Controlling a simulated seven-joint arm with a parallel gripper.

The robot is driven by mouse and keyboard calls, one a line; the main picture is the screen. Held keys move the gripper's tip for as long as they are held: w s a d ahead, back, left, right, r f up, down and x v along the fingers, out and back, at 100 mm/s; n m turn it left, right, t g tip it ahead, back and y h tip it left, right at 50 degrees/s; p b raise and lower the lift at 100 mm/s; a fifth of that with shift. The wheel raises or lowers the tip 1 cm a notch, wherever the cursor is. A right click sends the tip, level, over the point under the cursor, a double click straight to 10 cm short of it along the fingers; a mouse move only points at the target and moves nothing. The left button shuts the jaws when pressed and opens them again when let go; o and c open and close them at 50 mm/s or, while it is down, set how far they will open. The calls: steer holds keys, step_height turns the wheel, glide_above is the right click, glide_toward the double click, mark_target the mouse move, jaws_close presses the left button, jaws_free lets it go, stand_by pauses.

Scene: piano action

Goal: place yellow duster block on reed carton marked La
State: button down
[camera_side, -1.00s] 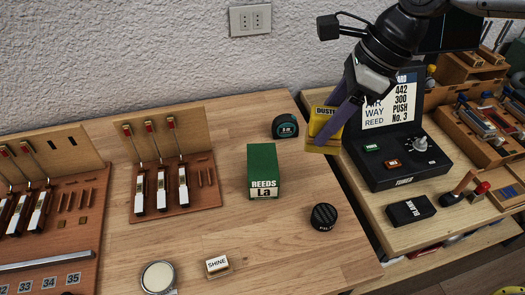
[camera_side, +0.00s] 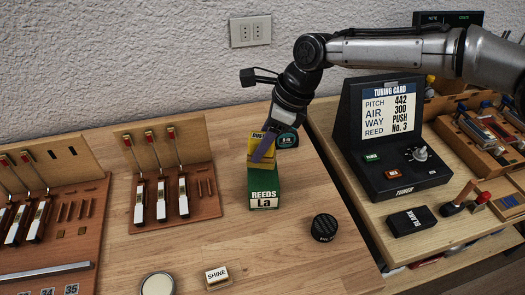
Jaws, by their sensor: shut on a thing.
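The yellow duster block (camera_side: 257,158) is held in my gripper (camera_side: 264,155), with one purple finger crossing its front. The block is at the top of the green reed carton (camera_side: 264,187), over its back part. The carton stands on the wooden bench and has a cream label reading "REEDS La". I cannot tell whether the block rests on the carton or is just above it. My gripper is shut on the block, and its arm reaches in from the upper right.
A dark tape measure (camera_side: 286,138) stands right behind the carton, close to my gripper. A round black tin (camera_side: 324,228) lies to the right front. A piano action model (camera_side: 165,180) stands to the left. A "SHINE" block (camera_side: 217,276) lies in front. The tuner (camera_side: 400,150) stands on the right bench.

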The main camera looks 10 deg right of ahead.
steer(key=shift+s+f, duration=0.1)
steer(key=shift+f, duration=1.2)
steer(key=shift+f, duration=0.1)
steer(key=shift+c, duration=1.6)
jaws_free()
steer(key=v, duration=1.2)
